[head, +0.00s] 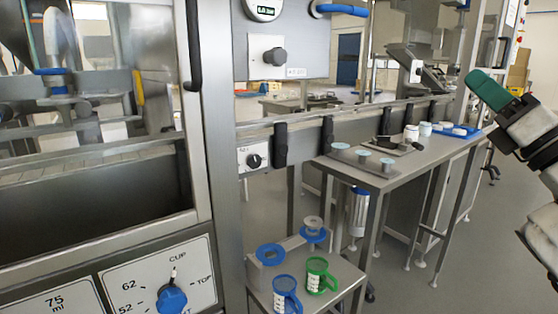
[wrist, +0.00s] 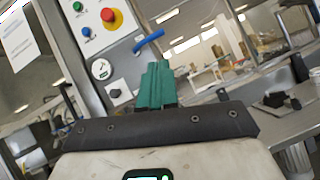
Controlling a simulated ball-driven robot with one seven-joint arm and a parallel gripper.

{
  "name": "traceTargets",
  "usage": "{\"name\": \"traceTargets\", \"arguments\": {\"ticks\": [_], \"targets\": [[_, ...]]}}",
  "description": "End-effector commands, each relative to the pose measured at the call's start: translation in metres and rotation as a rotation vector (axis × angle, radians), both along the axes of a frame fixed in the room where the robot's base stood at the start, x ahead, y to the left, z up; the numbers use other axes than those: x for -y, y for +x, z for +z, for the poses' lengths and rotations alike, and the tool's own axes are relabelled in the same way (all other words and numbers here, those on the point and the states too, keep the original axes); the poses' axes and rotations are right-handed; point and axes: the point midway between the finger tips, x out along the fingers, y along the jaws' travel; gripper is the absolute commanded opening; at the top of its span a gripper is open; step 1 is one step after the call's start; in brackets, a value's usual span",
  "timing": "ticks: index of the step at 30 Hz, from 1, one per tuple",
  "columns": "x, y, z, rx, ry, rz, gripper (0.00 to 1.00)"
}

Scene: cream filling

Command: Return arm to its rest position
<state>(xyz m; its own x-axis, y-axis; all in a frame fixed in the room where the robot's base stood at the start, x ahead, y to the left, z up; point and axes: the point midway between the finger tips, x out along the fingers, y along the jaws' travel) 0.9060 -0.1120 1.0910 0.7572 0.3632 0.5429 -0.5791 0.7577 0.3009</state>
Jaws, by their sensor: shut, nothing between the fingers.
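My arm reaches in from the right edge of the head view, raised above the right end of the steel side table. My gripper (head: 476,80) has green fingers and points up and to the left, clear of every surface. In the wrist view my gripper (wrist: 157,70) shows its green fingers pressed together with nothing between them. Behind the fingers in the wrist view are a machine panel with a red button (wrist: 112,18) and a blue handle (wrist: 149,41).
The steel side table (head: 440,150) carries small cups, a tray and a blue tray (head: 456,130). A lower stand holds a blue jug (head: 286,293) and a green jug (head: 319,275). A machine with a blue knob (head: 172,299) fills the left. Floor is open at right.

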Motion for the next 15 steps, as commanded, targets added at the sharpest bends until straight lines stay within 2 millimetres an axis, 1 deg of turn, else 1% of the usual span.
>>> {"name": "traceTargets", "arguments": {"ticks": [8, 11, 14, 15], "targets": [[0.004, 0.007, -0.017, -0.091, 0.208, 0.031, 0.00], [0.007, 0.011, -0.030, -0.144, 0.320, 0.047, 0.00], [0.010, 0.015, -0.047, -0.209, 0.453, 0.065, 0.00], [0.010, 0.017, -0.056, -0.239, 0.513, 0.073, 0.00]]}}
